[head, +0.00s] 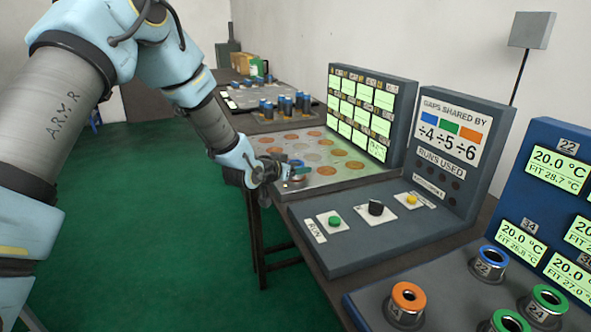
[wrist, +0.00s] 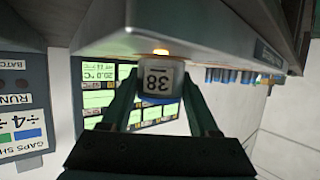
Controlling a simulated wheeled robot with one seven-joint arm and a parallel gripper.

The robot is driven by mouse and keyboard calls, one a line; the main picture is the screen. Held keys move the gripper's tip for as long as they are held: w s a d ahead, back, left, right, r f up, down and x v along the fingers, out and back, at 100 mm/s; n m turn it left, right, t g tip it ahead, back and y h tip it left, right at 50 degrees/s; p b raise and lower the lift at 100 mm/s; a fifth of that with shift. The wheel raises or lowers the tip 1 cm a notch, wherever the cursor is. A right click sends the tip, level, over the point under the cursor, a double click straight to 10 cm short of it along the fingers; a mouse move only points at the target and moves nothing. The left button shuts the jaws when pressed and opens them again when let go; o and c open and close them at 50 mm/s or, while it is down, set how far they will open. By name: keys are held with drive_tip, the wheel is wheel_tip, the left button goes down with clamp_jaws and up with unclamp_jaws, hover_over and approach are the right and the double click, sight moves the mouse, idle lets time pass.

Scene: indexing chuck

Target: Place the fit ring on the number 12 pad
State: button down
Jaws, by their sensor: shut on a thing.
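My gripper (head: 286,175) is at the near left edge of the pad plate in the head view. In the wrist view its two fingers (wrist: 158,100) are shut on a pale ring (wrist: 158,84) with an upside-down label that seems to read 38. The ring is beside the grey plate edge, close to a small glowing orange light (wrist: 161,52). The pad plate (head: 350,182) carries several round copper and pale pads. The pad numbers are too small to read, so I cannot tell which is 12. The head view does not show whether the ring touches a pad.
A display panel (head: 372,112) stands behind the plate. A control box (head: 350,250) with green, black and yellow knobs is to the right. Several coloured rings, such as an orange one (head: 408,296), stand at front right. Blue-topped cylinders (head: 284,103) stand behind the plate.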

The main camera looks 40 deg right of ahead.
drive_tip(key=shift+s+a+f, duration=0.15)
drive_tip(key=shift+s+f, duration=0.05)
drive_tip(key=shift+f, duration=0.55)
drive_tip(key=shift+c, duration=1.6)
unclamp_jaws()
drive_tip(key=shift+o, duration=0.9)
drive_tip(key=shift+w+r+p, duration=0.1)
drive_tip(key=shift+r+p, duration=0.5)
drive_tip(key=shift+p, duration=0.05)
drive_tip(key=shift+a+r, duration=0.1)
drive_tip(key=shift+r, duration=0.15)
drive_tip(key=b+v, duration=0.4)
drive_tip(key=v, duration=0.7)
drive_tip(key=shift+a+r, duration=0.2)
drive_tip(key=shift+r, duration=0.1)
